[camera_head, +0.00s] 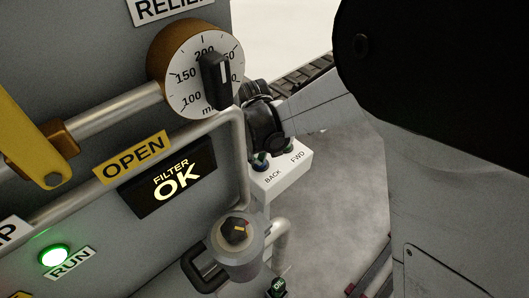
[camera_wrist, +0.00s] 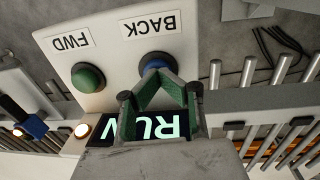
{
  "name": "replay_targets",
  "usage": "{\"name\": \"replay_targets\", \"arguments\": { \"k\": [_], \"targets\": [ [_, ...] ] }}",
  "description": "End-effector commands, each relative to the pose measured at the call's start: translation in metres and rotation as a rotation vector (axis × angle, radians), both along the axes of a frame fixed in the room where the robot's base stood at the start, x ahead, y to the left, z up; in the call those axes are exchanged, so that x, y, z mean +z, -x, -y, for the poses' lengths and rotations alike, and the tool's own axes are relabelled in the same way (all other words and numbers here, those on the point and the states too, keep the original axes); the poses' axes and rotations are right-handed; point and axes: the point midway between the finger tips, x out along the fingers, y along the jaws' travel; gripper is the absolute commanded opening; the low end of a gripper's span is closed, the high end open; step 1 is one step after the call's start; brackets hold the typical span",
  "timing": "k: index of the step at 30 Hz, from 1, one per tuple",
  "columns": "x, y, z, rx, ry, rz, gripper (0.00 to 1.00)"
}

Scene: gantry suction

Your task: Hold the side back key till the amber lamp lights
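The white key box (camera_head: 296,172) carries a blue key by the label BACK (camera_head: 261,160) and a green key by the label FWD (camera_head: 289,147). In the wrist view, which shows the box upside down, the blue BACK key (camera_wrist: 156,63) lies right at the joined fingertips of my gripper (camera_wrist: 158,76). The fingers meet in a point and hold nothing. The tips look to touch the key; how far it is pressed is hidden. A small round lamp (camera_wrist: 82,131) on the box looks pale with a warm rim; I cannot tell whether it is lit amber.
A lit display reading RU and part of another letter (camera_wrist: 157,127) is partly covered by my gripper. The green FWD key (camera_wrist: 87,77) is beside the blue one. The head view shows a gauge dial (camera_head: 190,85), a FILTER OK display (camera_head: 170,182), a green RUN lamp (camera_head: 55,256) and pipes nearby.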

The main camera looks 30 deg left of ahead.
Motion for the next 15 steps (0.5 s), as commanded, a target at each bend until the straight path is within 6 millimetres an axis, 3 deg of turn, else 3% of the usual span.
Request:
{"name": "replay_targets", "arguments": {
  "k": [3, 15],
  "targets": [
    [0.028, 0.000, 0.002, -0.004, 0.000, 0.001, 0.00],
    [0.102, 0.007, 0.001, -0.004, 0.000, 0.001, 0.00]
  ]
}}
